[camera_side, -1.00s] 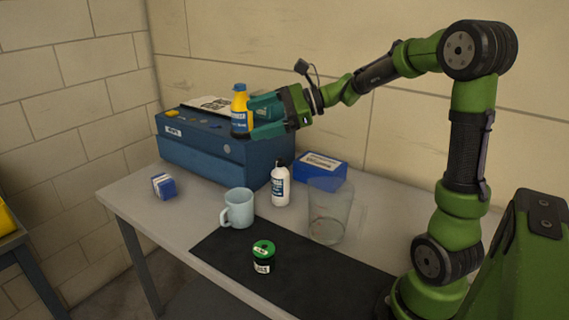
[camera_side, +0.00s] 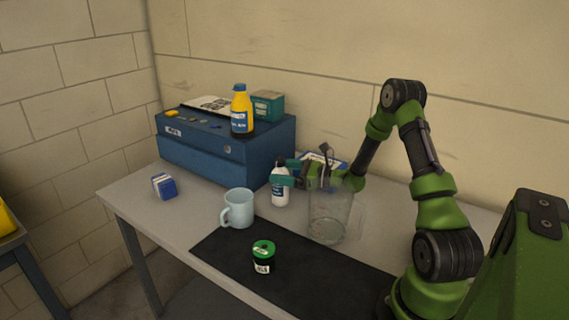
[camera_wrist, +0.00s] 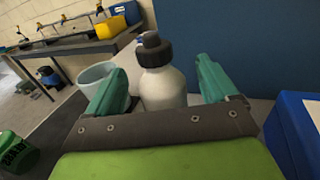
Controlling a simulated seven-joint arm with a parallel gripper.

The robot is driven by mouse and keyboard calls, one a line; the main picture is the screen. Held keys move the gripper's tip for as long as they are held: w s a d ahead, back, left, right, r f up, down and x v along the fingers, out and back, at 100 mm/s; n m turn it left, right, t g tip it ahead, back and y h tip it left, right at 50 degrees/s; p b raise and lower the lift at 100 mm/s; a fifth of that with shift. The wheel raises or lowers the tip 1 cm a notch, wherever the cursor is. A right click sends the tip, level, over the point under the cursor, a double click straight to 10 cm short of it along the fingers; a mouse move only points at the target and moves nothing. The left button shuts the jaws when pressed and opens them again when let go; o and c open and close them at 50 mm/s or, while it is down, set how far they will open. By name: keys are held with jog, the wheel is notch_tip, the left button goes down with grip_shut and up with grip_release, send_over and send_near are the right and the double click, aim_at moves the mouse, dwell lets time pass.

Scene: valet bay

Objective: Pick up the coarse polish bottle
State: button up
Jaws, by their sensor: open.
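A white bottle with a black cap and a blue label (camera_side: 280,193) stands upright on the table in front of the blue chest. My gripper (camera_side: 277,172) is open at this bottle's upper part. In the wrist view the white bottle (camera_wrist: 161,86) stands between my two teal fingers (camera_wrist: 160,70), with a gap on each side. A yellow bottle with a blue cap and blue label (camera_side: 241,112) stands upright on the chest, away from my gripper. Neither label is readable enough to tell which bottle is the coarse polish.
A clear pitcher (camera_side: 328,222) stands close in front of my gripper. A light blue mug (camera_side: 238,209) is left of the white bottle. A green-lidded jar (camera_side: 263,258) sits on the black mat. The blue chest (camera_side: 210,160) stands behind, bearing a teal box (camera_side: 267,105).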

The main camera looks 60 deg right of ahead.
notch_tip(320, 180, down, 4)
jog(key=shift+f, duration=0.15)
jog(key=shift+x, duration=1.05)
jog(key=shift+w+a+f, duration=0.15)
jog(key=shift+w+a, duration=0.05)
jog(key=shift+w, duration=0.25)
jog(key=c, duration=1.3)
